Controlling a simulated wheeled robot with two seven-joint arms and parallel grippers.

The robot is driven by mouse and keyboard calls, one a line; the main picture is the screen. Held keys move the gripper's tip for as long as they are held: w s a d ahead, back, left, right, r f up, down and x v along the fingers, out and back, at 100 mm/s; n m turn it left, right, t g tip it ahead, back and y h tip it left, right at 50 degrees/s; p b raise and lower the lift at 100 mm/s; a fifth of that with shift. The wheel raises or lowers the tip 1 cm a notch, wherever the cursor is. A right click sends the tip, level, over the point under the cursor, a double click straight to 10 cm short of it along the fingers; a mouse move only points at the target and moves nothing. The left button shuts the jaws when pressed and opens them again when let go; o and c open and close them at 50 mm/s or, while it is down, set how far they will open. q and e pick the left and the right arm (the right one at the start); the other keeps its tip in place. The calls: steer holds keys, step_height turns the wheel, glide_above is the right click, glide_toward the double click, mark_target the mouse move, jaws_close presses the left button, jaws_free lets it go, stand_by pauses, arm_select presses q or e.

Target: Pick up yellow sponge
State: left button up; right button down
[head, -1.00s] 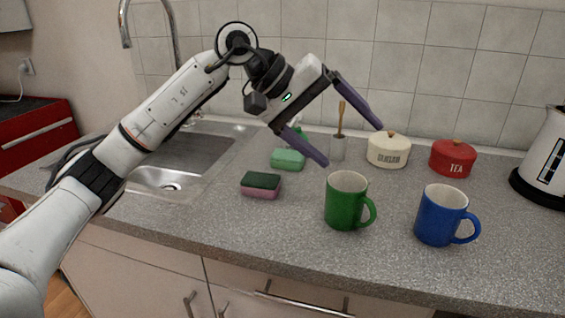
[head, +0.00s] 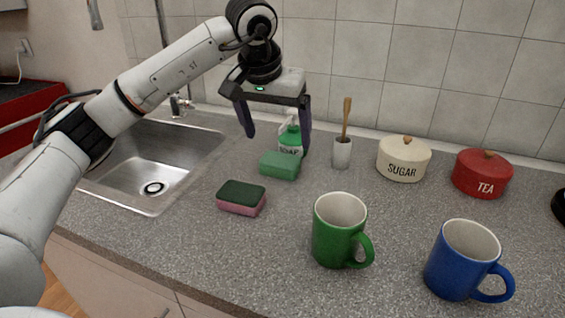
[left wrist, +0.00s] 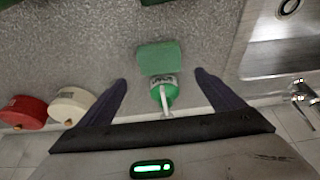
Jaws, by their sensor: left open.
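No yellow sponge shows in either view. A green sponge (head: 280,165) lies on the counter in front of a soap bottle, and a pink sponge with a dark green top (head: 241,198) lies nearer. My left gripper (head: 278,143) is open and empty, pointing down above the back of the counter near the green sponge and soap bottle. In the left wrist view the green sponge (left wrist: 158,58) lies just beyond the fingertips, and the soap bottle (left wrist: 163,94) shows between the fingers. My right gripper is not in view.
A green mug (head: 338,240) and a blue mug (head: 452,270) stand at the front right. A brush holder (head: 342,153), sugar pot (head: 402,165) and tea pot (head: 482,180) stand along the back. The sink (head: 130,175) is at left. Counter around the pink sponge is clear.

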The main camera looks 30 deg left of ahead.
mark_target(280, 159)
arm_select(q)
steer(key=x, duration=0.3)
steer(key=s+x, duration=0.1)
steer(key=x, duration=0.2)
steer(key=shift+f, duration=0.25)
steer(key=shift+w+f, duration=0.15)
steer(key=shift+f, duration=0.3)
steer(key=c, duration=1.1)
